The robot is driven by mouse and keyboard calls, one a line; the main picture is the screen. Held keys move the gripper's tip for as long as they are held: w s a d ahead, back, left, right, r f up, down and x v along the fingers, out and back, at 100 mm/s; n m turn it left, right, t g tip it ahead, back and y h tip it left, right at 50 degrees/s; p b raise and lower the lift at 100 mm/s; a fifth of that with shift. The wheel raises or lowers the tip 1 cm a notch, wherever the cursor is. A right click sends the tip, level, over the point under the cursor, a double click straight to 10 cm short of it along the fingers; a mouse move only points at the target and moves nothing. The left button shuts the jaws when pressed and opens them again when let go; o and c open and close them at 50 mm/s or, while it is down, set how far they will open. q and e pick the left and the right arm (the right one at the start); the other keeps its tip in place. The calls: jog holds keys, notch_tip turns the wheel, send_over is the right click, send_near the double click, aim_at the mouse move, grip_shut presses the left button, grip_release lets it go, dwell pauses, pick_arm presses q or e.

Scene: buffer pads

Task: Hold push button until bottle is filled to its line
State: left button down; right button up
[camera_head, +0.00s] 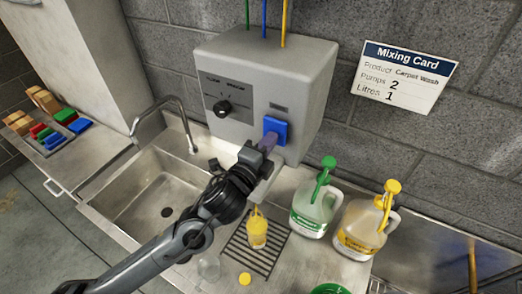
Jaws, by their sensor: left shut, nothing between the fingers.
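The blue push button (275,130) sits on the front of the grey dispenser box (250,85) on the wall. My left gripper (268,142) is shut and empty, with its tip at the lower left of the button. It looks pressed to the button, but I cannot tell how deep the button is pushed. Below, a small bottle (257,234) with yellow in it stands on the drain grate (239,255), under the dispenser. The fill line is too small to make out. My right gripper is not in view.
A green-topped jug (313,212) and a yellow-topped jug (362,232) stand to the right of the bottle. A sink (150,190) is at left. A black knob (222,108) is on the box.

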pick_arm(q)
jog(key=shift+s+a+f, duration=0.15)
jog(key=shift+s+f, duration=0.05)
jog(key=shift+s, duration=0.05)
jog(key=v, duration=1)
jog(key=shift+r, duration=0.15)
jog(key=shift+s, duration=0.1)
jog(key=shift+r, duration=0.15)
